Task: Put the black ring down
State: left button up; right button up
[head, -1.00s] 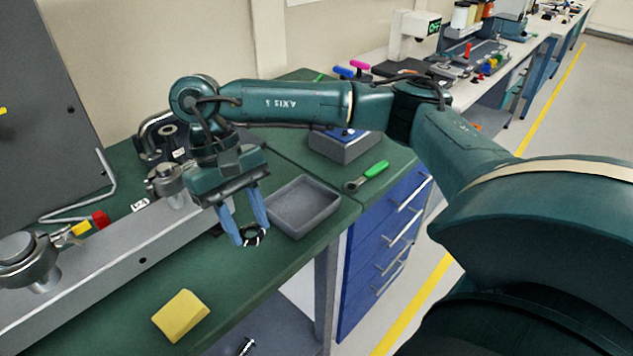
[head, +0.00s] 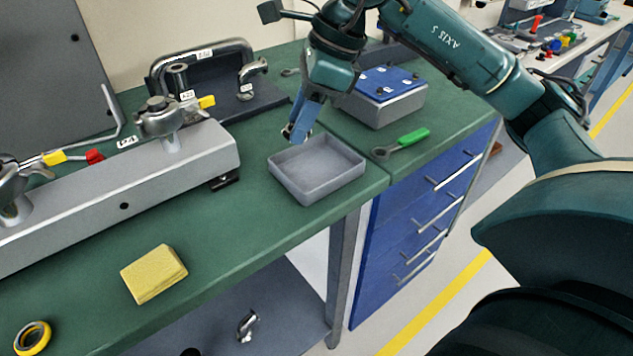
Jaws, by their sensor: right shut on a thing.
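My right gripper (head: 298,126) is above the bench at the back left corner of the grey tray (head: 327,195). Its blue fingers point down and are shut on the black ring (head: 288,134). Only a small dark part of the ring shows at the fingertips; the rest is hidden by the fingers. I cannot tell whether the ring touches the bench or the tray rim. The tray looks empty. My left gripper is not in view.
A green-handled tool (head: 408,139) and a blue-topped box (head: 385,96) stand right of the tray. A grey rail (head: 100,205) with clamps runs along the left. A yellow sponge (head: 153,273) and a yellow-black roll (head: 33,338) lie at the front. Green bench top is free between sponge and tray.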

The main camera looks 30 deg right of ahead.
jog(key=m, duration=0.2)
jog(key=d+m+t+h+b, duration=0.1)
jog(key=m, duration=0.2)
jog(key=shift+r+t+b, duration=0.1)
jog(key=shift+t+b, duration=0.2)
jog(key=d+r+m+h+b, duration=0.1)
jog(key=d+m+h+b, duration=0.1)
jog(key=m, duration=0.4)
jog(key=b, duration=0.1)
send_over(314, 168)
jog(key=s, duration=0.2)
jog(key=shift+m+t+h, duration=0.3)
notch_tip(314, 168, down, 5)
jog(key=shift+w+d, duration=0.1)
jog(key=shift+w, duration=0.05)
jog(key=shift+f+b, duration=0.5)
jog(key=shift+f, duration=1.9)
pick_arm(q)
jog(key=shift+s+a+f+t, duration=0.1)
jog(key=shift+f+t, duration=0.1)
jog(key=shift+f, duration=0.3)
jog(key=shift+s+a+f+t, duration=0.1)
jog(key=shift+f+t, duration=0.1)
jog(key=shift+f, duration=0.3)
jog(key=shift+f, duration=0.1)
